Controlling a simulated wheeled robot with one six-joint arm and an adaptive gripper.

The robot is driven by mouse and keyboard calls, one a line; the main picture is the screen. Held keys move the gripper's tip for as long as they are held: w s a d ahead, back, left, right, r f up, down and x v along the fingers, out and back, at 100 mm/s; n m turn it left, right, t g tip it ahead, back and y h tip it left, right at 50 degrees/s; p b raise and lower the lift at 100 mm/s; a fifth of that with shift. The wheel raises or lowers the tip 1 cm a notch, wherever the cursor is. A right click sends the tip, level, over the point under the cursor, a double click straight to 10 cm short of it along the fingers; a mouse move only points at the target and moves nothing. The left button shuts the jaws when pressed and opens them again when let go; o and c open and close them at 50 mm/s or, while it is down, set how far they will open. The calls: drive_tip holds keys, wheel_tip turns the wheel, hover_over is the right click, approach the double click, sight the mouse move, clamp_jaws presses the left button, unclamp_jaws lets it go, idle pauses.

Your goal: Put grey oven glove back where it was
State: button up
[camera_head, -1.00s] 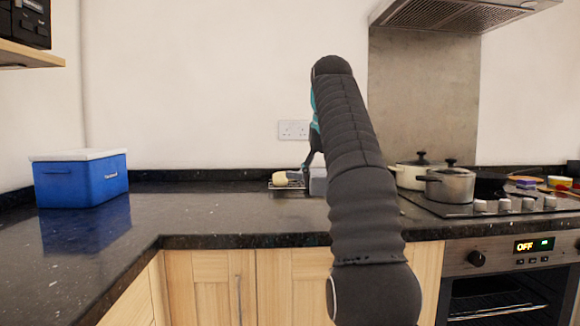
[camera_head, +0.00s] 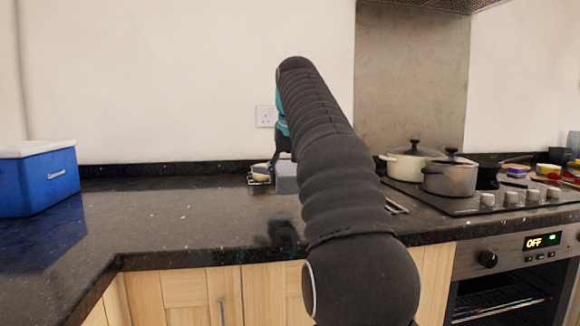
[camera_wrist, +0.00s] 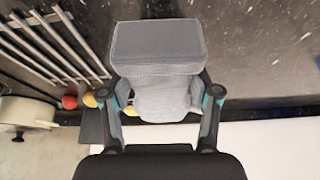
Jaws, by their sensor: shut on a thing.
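The grey oven glove (camera_wrist: 155,50) is held by my gripper (camera_wrist: 160,92) in the wrist view, with one finger on each side of it. Its broad, squared end points away from the palm, over the dark worktop. In the head view a grey part of the glove (camera_head: 286,178) shows beside my arm, low near the back of the worktop. My arm hides the rest there. I cannot tell whether the glove touches the worktop.
A metal rack (camera_wrist: 50,45) lies beside the glove, with red (camera_wrist: 69,102) and yellow (camera_wrist: 90,99) round things near it. A cream pot (camera_head: 408,163) and a grey pot (camera_head: 449,180) stand on the hob at right. A blue box (camera_head: 38,180) stands left. The worktop (camera_head: 170,220) between is clear.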

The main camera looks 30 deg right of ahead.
drive_tip(key=shift+f, duration=0.85)
wheel_tip(320, 180, down, 5)
drive_tip(key=b, duration=0.4)
drive_tip(key=o, duration=1.4)
drive_tip(key=shift+c, duration=0.2)
drive_tip(key=shift+o, duration=0.9)
